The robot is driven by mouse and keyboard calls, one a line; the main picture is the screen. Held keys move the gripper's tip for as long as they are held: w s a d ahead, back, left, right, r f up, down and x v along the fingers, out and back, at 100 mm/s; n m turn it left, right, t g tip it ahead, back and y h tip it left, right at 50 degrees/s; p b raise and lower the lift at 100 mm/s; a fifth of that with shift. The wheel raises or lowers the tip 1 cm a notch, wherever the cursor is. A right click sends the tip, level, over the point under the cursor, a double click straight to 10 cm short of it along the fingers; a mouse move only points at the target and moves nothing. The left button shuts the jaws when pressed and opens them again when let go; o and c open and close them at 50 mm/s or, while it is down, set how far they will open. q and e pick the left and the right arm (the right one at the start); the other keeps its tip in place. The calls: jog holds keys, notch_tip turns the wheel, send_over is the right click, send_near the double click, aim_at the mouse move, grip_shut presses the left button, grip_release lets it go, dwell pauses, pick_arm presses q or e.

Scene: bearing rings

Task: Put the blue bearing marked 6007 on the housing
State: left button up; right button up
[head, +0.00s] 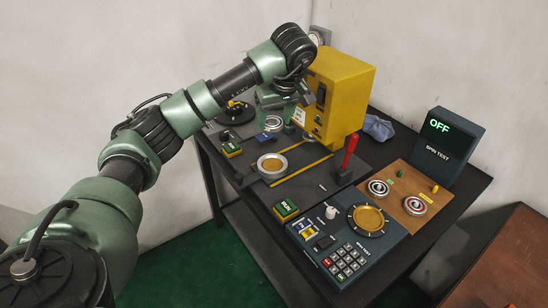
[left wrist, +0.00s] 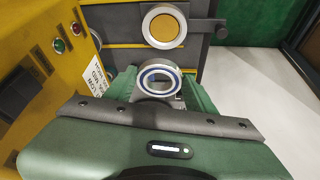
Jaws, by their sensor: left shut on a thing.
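My left gripper (head: 281,122) reaches in beside the yellow machine, pointing down. In the left wrist view its green fingers (left wrist: 160,88) are shut on a bearing ring with a blue band (left wrist: 160,78). The bearing also shows in the head view (head: 273,123), its face up; its marking is too small to read. The housing, a pale ring with a gold centre (head: 272,165), sits on the dark bed between yellow strips. It also shows beyond the bearing in the left wrist view (left wrist: 164,27), apart from it. My right gripper is not in view.
The yellow machine (head: 342,90) stands close beside my left gripper. A red lever (head: 349,151) rises right of the housing. A wooden board (head: 398,173) holds a green-marked and a red-marked bearing. A spin test box (head: 447,150) reads OFF. A keypad panel (head: 330,240) lies in front.

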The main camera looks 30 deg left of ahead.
aim_at(272, 165)
pick_arm(q)
notch_tip(272, 165, down, 13)
jog(key=shift+f+p, duration=0.1)
jog(key=shift+p, duration=0.5)
jog(key=shift+f+b, duration=0.3)
jog(key=shift+s+f, duration=0.1)
jog(key=shift+s+f, duration=0.1)
